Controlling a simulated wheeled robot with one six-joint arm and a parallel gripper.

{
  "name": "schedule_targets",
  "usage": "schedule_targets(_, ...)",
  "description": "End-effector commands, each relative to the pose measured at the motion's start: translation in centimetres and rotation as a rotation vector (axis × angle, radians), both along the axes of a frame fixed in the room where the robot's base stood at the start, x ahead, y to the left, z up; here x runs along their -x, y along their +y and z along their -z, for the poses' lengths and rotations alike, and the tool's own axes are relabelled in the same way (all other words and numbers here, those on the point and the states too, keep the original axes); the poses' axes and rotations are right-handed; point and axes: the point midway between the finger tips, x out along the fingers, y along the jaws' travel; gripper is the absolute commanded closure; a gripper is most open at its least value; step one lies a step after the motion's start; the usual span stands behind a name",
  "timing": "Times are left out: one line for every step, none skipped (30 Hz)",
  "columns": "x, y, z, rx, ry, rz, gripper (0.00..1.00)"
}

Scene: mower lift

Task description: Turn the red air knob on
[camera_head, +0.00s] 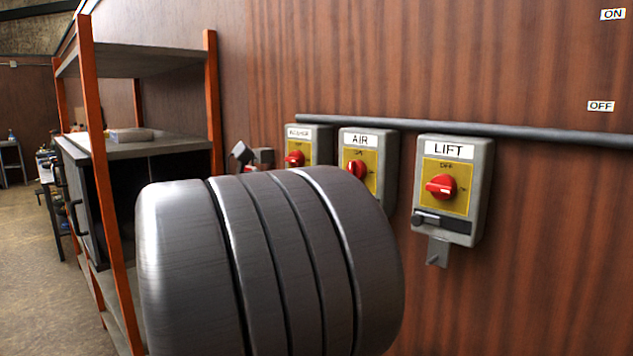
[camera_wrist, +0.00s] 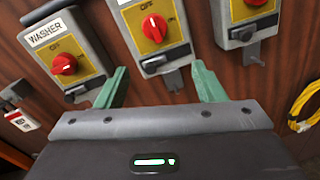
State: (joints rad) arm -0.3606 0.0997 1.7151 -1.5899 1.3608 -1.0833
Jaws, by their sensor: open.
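The red air knob (camera_head: 356,169) sits on a yellow plate in the grey box labelled AIR, the middle of three wall boxes. In the wrist view the air knob (camera_wrist: 154,28) is at top centre, above and between the fingers, with its white line slanted near upright. My gripper (camera_wrist: 160,83) is open and empty, its two green fingers apart below the AIR box and not touching the knob. In the head view a large grey part of my arm covers the lower middle, and the gripper is hidden.
The WASHER box (camera_wrist: 63,57) with a red knob (camera_wrist: 64,64) is on the left. The LIFT box (camera_head: 453,190) is on the right. A dark pipe (camera_head: 470,130) runs above the boxes. A yellow cable (camera_wrist: 304,105) hangs at right. An orange-framed shelf (camera_head: 88,150) stands at left.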

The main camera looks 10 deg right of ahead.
Motion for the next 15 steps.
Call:
schedule_targets(-0.1, 0.3, -0.3, 0.022, -0.001, -0.003, 0.37)
schedule_targets(-0.2, 0.4, -0.5, 0.031, -0.001, -0.004, 0.37)
schedule_targets(-0.3, 0.4, -0.7, 0.039, 0.000, -0.004, 0.37)
schedule_targets(-0.4, 0.3, -0.8, 0.042, 0.000, -0.003, 0.37)
schedule_targets(-0.5, 0.1, -0.8, 0.044, 0.000, -0.003, 0.37)
schedule_targets(-0.6, -0.2, -0.9, 0.044, 0.000, -0.003, 0.37)
schedule_targets(-0.8, -0.4, -0.9, 0.044, 0.001, -0.002, 0.37)
schedule_targets(-1.0, -0.7, -0.9, 0.042, 0.000, -0.001, 0.37)
schedule_targets(-1.3, -1.2, -0.9, 0.042, 0.001, 0.000, 0.37)
schedule_targets(-1.5, -1.6, -0.8, 0.041, 0.001, -0.001, 0.37)
schedule_targets(-1.7, -1.9, -0.8, 0.041, 0.001, 0.000, 0.37)
schedule_targets(-2.1, -2.5, -0.8, 0.041, 0.003, 0.000, 0.37)
schedule_targets(-2.3, -2.9, -0.8, 0.041, 0.003, 0.000, 0.37)
schedule_targets(-2.6, -3.3, -0.8, 0.041, 0.002, 0.000, 0.37)
schedule_targets(-2.9, -3.9, -0.8, 0.041, 0.002, 0.000, 0.37)
